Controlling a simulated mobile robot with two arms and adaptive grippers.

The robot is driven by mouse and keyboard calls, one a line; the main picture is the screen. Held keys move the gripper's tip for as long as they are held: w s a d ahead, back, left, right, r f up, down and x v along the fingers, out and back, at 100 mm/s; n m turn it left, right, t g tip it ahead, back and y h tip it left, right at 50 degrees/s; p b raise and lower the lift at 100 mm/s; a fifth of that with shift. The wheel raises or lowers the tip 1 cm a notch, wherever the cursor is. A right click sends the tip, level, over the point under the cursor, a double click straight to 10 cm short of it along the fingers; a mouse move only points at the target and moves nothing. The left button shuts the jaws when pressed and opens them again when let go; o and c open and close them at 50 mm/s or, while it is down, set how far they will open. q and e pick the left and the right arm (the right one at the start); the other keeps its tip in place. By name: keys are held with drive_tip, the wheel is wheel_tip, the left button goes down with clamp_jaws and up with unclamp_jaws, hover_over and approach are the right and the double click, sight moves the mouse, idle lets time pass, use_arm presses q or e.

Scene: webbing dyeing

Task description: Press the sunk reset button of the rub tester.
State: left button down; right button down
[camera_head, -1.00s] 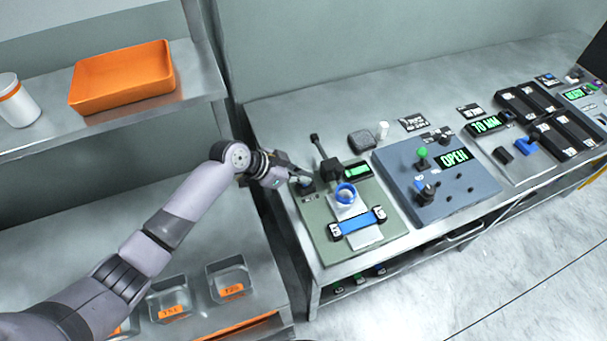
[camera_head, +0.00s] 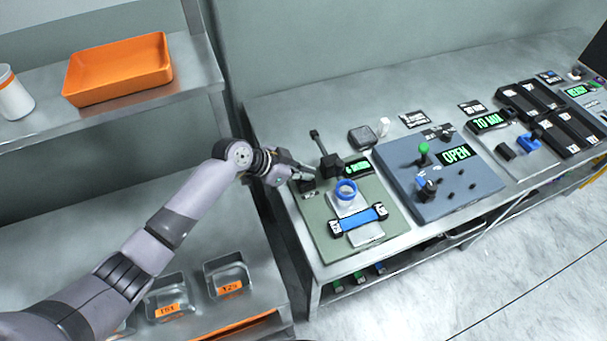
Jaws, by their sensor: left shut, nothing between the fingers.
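The rub tester is a green-grey base plate (camera_head: 316,226) at the left end of the bench. It carries a blue ring (camera_head: 346,190), a blue webbing strip (camera_head: 359,220) between two black clamps, a black arm with a lever, and a small green display (camera_head: 358,167). My left gripper (camera_head: 311,175) is shut and empty, with its tips at the small black block (camera_head: 307,185) at the plate's far left corner. The reset button itself is hidden or too small to make out there, and I cannot tell whether the tips touch it. My right gripper is not in view.
A blue-grey panel (camera_head: 465,206) with a green knob and an OPEN display stands right of the tester. Black rail units (camera_head: 527,100) lie further right. At left are shelves with an orange tray (camera_head: 118,70), a white jar (camera_head: 12,95) and clear bins (camera_head: 228,275).

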use_arm(q)
drive_tip(key=shift+s+a+f+g+b, duration=0.2)
drive_tip(key=shift+s+f, duration=0.1)
drive_tip(key=shift+f, duration=0.35)
drive_tip(key=shift+s+a+f+g+b, duration=0.15)
drive_tip(key=shift+s+f, duration=0.15)
drive_tip(key=shift+f, duration=0.35)
drive_tip(key=shift+r, duration=0.15)
drive_tip(key=shift+w+a+r, duration=0.25)
drive_tip(key=shift+a+r, duration=0.05)
drive_tip(key=shift+r, duration=0.35)
drive_tip(key=d+r+v, duration=0.1)
drive_tip(key=v, duration=0.6)
drive_tip(key=shift+a+r, duration=0.25)
drive_tip(key=shift+a, duration=0.05)
drive_tip(key=shift+w+d, duration=0.1)
drive_tip(key=shift+d, duration=0.05)
drive_tip(key=shift+f, duration=0.1)
